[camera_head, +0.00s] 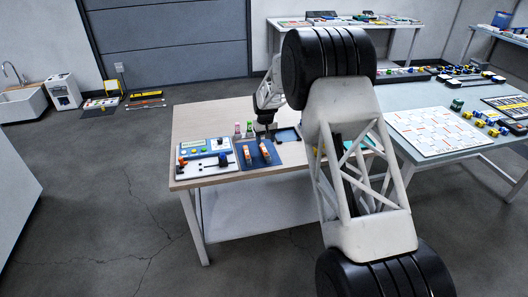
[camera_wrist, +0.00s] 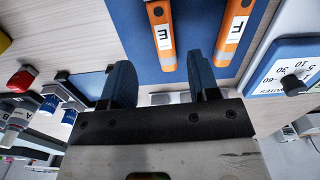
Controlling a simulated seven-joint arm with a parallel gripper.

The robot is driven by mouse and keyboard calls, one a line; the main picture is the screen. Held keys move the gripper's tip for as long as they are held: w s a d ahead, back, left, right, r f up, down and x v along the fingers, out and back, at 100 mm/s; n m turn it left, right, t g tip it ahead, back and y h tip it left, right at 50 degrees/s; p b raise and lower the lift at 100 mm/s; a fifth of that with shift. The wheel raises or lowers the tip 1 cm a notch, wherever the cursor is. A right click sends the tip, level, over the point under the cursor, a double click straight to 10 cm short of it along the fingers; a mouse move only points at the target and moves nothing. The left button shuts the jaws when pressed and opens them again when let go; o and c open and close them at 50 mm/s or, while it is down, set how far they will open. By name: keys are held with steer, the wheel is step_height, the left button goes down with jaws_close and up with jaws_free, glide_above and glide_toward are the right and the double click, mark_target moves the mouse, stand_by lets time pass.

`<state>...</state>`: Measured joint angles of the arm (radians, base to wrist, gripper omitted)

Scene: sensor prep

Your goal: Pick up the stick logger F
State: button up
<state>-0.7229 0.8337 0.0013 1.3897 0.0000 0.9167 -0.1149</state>
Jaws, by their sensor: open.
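The stick logger F (camera_wrist: 235,32) is an orange stick with a white label, lying on a blue mat (camera_wrist: 195,25). A like orange stick, E (camera_wrist: 160,38), lies beside it on the left in the wrist view. In the head view, F appears to be the left stick (camera_head: 247,154) and E the right one (camera_head: 265,151). My gripper (camera_wrist: 164,78) is open and empty, its dark blue fingers apart near the mat's edge. Neither stick is between the fingers. In the head view my gripper (camera_head: 268,129) is small and partly dark, just behind the mat.
A blue-framed device with a dial (camera_wrist: 290,75) stands close beside F. A second table (camera_head: 455,95) is at right.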

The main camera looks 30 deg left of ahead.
mark_target(264, 149)
steer(key=shift+f, duration=0.1)
steer(key=shift+s+a+f, duration=0.1)
steer(key=shift+f, duration=1.2)
steer(key=shift+s+a+f, duration=0.1)
steer(key=shift+f, duration=1.15)
steer(key=shift+c, duration=0.3)
steer(key=c, duration=1)
